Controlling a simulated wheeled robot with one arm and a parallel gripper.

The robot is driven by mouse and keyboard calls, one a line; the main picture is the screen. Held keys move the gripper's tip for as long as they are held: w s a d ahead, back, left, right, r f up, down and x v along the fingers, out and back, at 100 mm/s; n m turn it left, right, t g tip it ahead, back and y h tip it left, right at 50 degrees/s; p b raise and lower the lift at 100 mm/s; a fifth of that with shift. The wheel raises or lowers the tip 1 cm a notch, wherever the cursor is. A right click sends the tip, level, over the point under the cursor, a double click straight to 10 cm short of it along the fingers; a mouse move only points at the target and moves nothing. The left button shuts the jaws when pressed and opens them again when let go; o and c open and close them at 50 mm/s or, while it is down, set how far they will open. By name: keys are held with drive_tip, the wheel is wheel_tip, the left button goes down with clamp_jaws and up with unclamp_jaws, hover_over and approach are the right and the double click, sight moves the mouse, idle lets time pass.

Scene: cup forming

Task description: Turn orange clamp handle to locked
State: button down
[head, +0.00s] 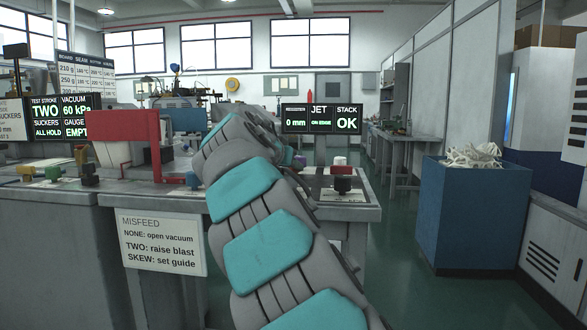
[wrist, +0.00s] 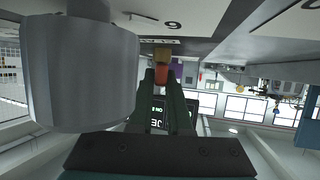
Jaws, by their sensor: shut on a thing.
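The orange clamp handle (wrist: 162,75) shows in the wrist view as a small orange-red piece with a tan-yellow part (wrist: 162,54) beyond it. My gripper (wrist: 162,82) has its two dark fingers on either side of the orange piece and is shut on it. A partly hidden label (wrist: 165,42), upside down in this view, is on the pale panel just beyond the handle. The handle's angle and any locked mark cannot be read. In the head view my grey and teal arm reaches over the bench and hides the handle and my gripper.
The bench (head: 370,212) carries a black knob (head: 343,185), a red-and-white knob (head: 339,163) and a red frame (head: 125,127). A purple piece (wrist: 178,70) is near the handle. A screen (head: 320,119) reads JET and STACK OK. A blue bin (head: 470,215) stands right; floor between is clear.

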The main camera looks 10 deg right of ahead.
drive_tip(key=shift+w+a+m+g+h+p, duration=0.1)
drive_tip(key=shift+m+g+h+p, duration=0.85)
drive_tip(key=shift+m+h, duration=0.4)
drive_tip(key=c, duration=0.9)
unclamp_jaws()
drive_tip(key=shift+o, duration=0.2)
drive_tip(key=shift+v, duration=3.9)
drive_tip(key=shift+r, duration=0.15)
